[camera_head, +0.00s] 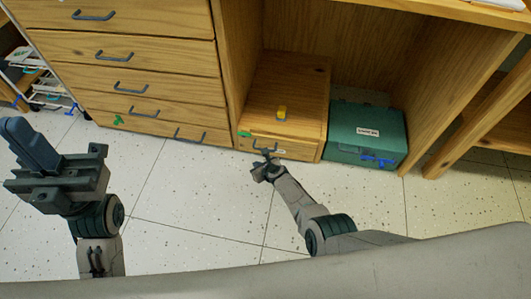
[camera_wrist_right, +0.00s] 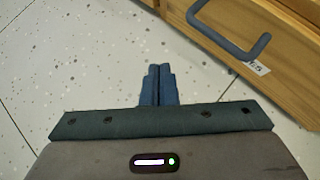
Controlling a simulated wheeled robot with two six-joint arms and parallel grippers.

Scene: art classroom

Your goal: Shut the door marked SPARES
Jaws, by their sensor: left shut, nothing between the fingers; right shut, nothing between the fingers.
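A wooden box (camera_head: 305,92) stands in the open bay, low near the floor. Its front (camera_head: 303,151) has a dark handle, which shows larger in the right wrist view as a grey-blue bar handle (camera_wrist_right: 232,38). A white label (camera_wrist_right: 258,66) below that handle is partly readable, ending in "ES". I cannot tell from these views whether this front stands ajar. My right gripper (camera_head: 262,163) is just in front of it; its fingers (camera_wrist_right: 158,84) are together and empty, apart from the handle in the wrist view. My left gripper (camera_head: 30,145) is shut and empty, far to the left.
A small yellow object (camera_head: 282,113) lies on the box top. A wooden drawer unit (camera_head: 140,60) stands to the left. The speckled floor (camera_head: 185,200) in front is clear.

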